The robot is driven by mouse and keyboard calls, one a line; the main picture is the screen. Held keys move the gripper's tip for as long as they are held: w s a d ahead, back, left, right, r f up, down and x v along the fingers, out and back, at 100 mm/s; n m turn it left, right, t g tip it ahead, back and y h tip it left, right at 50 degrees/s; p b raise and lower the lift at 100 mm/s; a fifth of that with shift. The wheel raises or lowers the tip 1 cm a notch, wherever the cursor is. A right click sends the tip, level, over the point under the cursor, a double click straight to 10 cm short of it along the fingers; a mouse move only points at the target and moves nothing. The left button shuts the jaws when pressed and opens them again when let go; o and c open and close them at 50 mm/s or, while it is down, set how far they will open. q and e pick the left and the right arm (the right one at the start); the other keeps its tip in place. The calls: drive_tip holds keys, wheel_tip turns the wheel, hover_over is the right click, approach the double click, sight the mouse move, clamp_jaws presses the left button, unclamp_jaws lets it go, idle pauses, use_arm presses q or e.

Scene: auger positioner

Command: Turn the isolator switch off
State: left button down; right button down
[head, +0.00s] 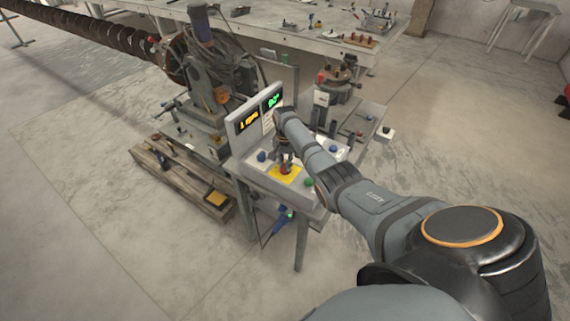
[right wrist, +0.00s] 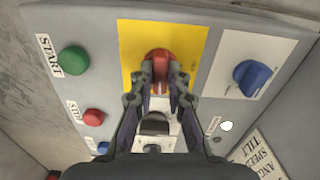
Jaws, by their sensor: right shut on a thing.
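The isolator switch is a red rotary handle (right wrist: 160,58) on a yellow plate (right wrist: 132,50) in the right wrist view. The plate also shows in the head view (head: 281,178) on the sloped top of the grey control console. My right gripper (right wrist: 160,80) has one finger on each side of the red handle and is shut on it. In the head view my right gripper (head: 285,158) reaches down onto the plate and partly hides the handle. The handle's exact angle is hard to tell. My left gripper is not in view.
Beside the plate are a green START button (right wrist: 74,60), a red STOP button (right wrist: 94,117) and a blue knob (right wrist: 252,76). A lit display panel (head: 256,112) stands behind.

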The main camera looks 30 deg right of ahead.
drive_tip(key=n+p, duration=0.1)
drive_tip(key=n, duration=0.2)
drive_tip(key=shift+r+n, duration=0.1)
drive_tip(key=shift+n, duration=0.3)
drive_tip(key=n, duration=0.4)
drive_tip(key=shift+n+p, duration=0.3)
drive_tip(key=shift+p, duration=0.05)
drive_tip(key=n, duration=0.4)
drive_tip(key=shift+n, duration=2.4)
drive_tip(key=c, duration=1.3)
unclamp_jaws()
